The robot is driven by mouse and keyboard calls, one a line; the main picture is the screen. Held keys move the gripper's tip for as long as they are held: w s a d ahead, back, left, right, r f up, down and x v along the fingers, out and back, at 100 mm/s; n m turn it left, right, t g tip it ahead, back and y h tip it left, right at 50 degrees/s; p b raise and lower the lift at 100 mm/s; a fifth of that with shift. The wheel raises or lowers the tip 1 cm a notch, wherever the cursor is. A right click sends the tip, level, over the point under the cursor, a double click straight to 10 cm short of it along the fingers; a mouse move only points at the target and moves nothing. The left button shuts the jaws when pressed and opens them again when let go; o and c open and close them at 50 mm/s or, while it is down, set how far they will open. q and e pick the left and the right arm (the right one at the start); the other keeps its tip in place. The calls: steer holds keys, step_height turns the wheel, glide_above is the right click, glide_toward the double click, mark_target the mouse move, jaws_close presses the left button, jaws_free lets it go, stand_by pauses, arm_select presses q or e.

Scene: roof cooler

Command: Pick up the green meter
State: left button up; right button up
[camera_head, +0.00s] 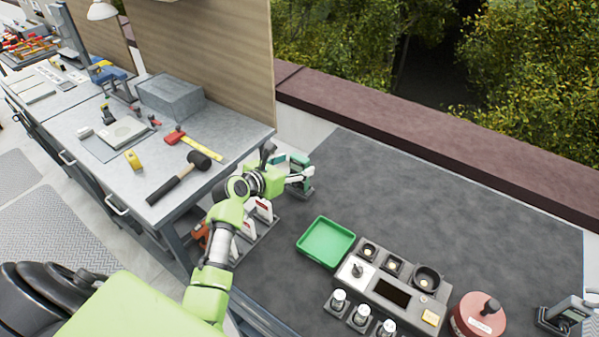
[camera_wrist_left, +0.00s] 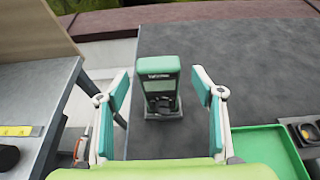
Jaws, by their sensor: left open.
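The green meter (camera_wrist_left: 158,72) stands upright on the dark grey mat, with a green top, a light panel and a dark base. In the left wrist view it appears between the two open fingers of my left gripper (camera_wrist_left: 161,88), with a gap on each side. In the head view my left gripper (camera_head: 289,172) is at the mat's far left part, and the meter (camera_head: 303,160) is partly hidden by its fingers. My left gripper is open and empty. My right gripper is not in view.
A green tray (camera_head: 326,242) lies just right of the gripper, beside a grey control box (camera_head: 393,292) with small jars in front. A red round container (camera_head: 478,315) is farther right. White-and-red devices (camera_head: 262,212) stand near my left forearm. A workbench (camera_head: 200,195) with a mallet stands left.

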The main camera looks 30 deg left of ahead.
mark_target(297, 163)
arm_select(q)
steer(key=shift+x, duration=1.8)
steer(key=shift+s, duration=0.1)
steer(key=c, duration=1.4)
steer(key=shift+r, duration=0.1)
steer(key=shift+c, duration=0.2)
